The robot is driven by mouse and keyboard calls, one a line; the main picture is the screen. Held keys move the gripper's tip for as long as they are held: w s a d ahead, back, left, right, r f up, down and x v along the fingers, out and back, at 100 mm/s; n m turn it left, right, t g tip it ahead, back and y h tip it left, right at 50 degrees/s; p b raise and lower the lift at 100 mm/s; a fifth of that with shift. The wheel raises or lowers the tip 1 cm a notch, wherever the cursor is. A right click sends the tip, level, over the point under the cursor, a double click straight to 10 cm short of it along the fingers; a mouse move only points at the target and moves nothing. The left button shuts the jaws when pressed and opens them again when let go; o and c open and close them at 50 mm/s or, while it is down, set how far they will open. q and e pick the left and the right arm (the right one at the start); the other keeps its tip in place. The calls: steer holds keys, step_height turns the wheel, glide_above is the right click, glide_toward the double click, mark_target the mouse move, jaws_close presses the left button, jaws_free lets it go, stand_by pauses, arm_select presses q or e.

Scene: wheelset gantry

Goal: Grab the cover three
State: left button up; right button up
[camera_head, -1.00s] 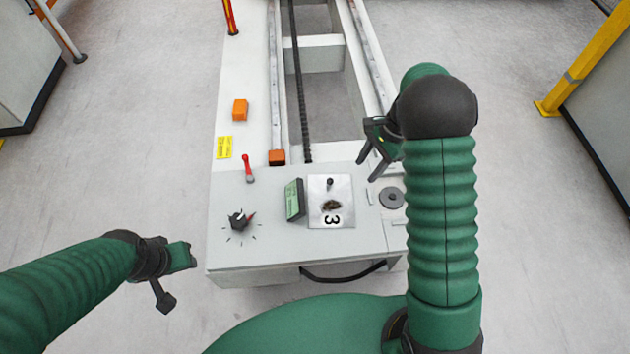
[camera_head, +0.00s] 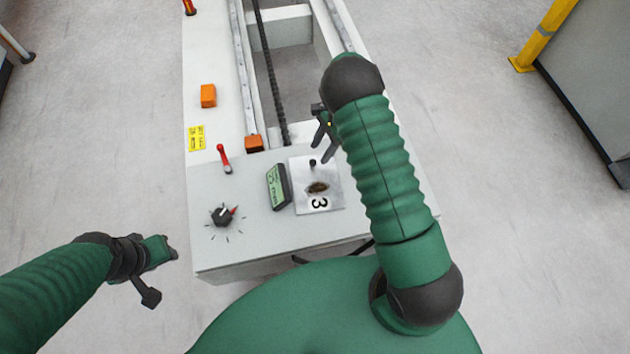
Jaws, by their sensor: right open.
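Cover three (camera_head: 330,178) is a light plate marked with a black 3, lying on the grey control panel. It has a small black knob (camera_head: 312,163) near its far edge and a dark brownish patch or opening in its middle. My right gripper (camera_head: 322,153) is open, with its dark fingers pointing down close to the knob at the cover's far edge. I cannot tell whether a finger touches the knob. The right arm hides the panel to the right of the cover. My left gripper (camera_head: 158,270) is off the panel's left side, away from the cover; its jaw state is unclear.
A green display (camera_head: 278,186) stands just left of the cover. A black rotary knob (camera_head: 222,214) and a red lever (camera_head: 224,158) are farther left. Orange blocks (camera_head: 208,96) sit on the gantry's left side.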

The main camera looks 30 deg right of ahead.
mark_target(314, 161)
steer(key=x, duration=0.5)
steer(key=shift+w+a+f+b, duration=0.15)
steer(key=shift+w+f+b, duration=0.15)
steer(key=shift+b, duration=0.1)
jaws_close()
